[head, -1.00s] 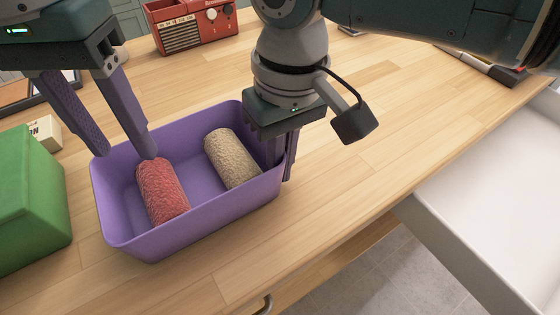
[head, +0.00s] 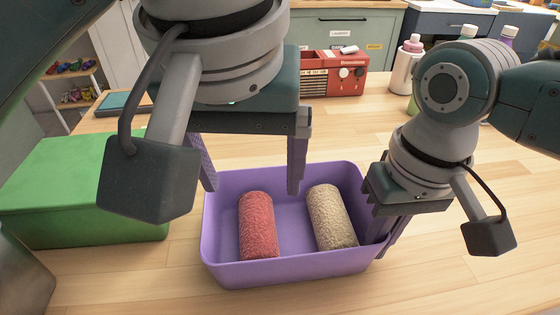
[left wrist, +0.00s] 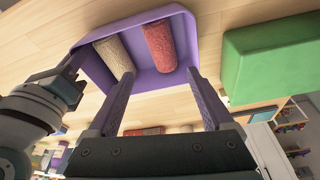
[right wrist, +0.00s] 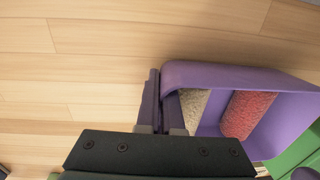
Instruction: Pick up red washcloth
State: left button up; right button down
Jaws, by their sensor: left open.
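The red washcloth (head: 258,228) is a rolled cylinder lying in the left part of the purple bin (head: 235,275). It also shows in the left wrist view (left wrist: 160,46) and the right wrist view (right wrist: 246,113). A beige rolled cloth (head: 331,218) lies to its right in the same bin. My left gripper (head: 252,190) is open and empty, its fingers spread above the bin's back side, apart from the red washcloth. My right gripper (head: 385,252) is at the bin's right wall; the right wrist view (right wrist: 163,88) shows its fingers close together around that wall.
A green box (head: 75,195) stands left of the bin. A red radio-like box (head: 335,75) is behind it, and bottles (head: 405,65) stand at the back right. The wooden counter (head: 500,285) is clear in front and to the right.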

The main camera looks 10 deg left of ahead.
pick_arm(q)
send_over(256, 225)
jog(key=f, duration=0.5)
jog(key=shift+s+d+f, duration=0.15)
jog(key=shift+s, duration=0.25)
jog(key=shift+s+x, duration=0.15)
jog(key=shift+x, duration=1.25)
jog(key=shift+s+x, duration=0.15)
jog(key=shift+x, duration=1.2)
jog(key=shift+f, duration=0.35)
jog(key=c, duration=1.1)
notch_tip(256, 225, up, 11)
jog(key=shift+f, duration=0.2)
pick_arm(e)
jog(key=c, duration=1)
grip_release()
